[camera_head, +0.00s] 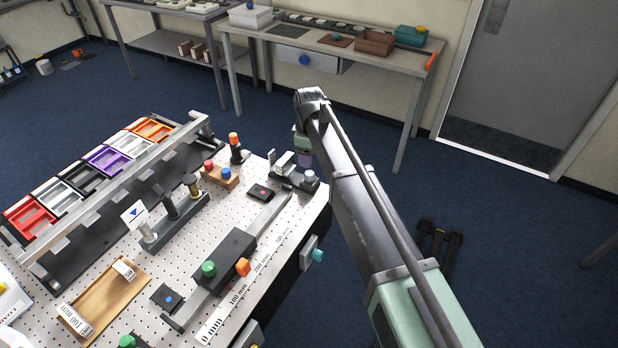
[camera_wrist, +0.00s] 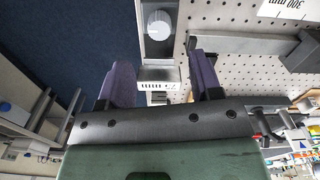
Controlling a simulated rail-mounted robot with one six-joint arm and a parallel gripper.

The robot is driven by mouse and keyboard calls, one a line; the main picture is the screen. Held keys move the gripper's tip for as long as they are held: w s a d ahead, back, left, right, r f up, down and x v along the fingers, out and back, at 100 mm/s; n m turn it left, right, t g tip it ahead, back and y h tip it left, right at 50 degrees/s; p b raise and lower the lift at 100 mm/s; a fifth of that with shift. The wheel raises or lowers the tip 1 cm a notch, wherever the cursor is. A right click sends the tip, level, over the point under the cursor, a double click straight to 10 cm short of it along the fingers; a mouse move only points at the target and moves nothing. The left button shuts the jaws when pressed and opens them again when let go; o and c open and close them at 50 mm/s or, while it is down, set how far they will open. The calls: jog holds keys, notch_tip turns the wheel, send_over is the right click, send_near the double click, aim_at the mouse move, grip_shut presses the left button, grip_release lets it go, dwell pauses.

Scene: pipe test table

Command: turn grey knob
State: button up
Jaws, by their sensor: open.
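The grey knob (camera_wrist: 160,25) is a light grey round cap on a dark grey block in the wrist view, at top centre. In the head view the knob (camera_head: 310,174) sits on a small fixture at the table's far right corner. My gripper (camera_wrist: 160,74) is open with its purple fingers apart and nothing between them. The knob shows ahead of the gap between the fingertips, apart from both fingers. In the head view my gripper (camera_head: 304,158) hangs close behind the knob, and its fingers are partly hidden by my wrist.
The pegboard table (camera_head: 232,205) carries a slide rail with a green knob (camera_head: 208,269) and an orange knob (camera_head: 243,266). A metal clamp (camera_head: 282,160) stands close left of the grey knob. A teal knob (camera_head: 318,255) juts from the table's front side.

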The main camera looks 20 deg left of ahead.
aim_at(309, 172)
notch_tip(309, 172, down, 9)
jog(key=b, duration=0.7)
jog(key=shift+r, duration=0.3)
jog(key=c, duration=0.9)
jog(key=shift+m, duration=0.5)
jog(key=m, duration=0.5)
jog(key=shift+w+m, duration=0.1)
jog(key=shift+m, duration=0.2)
jog(key=m, duration=0.6)
jog(key=shift+m, duration=0.3)
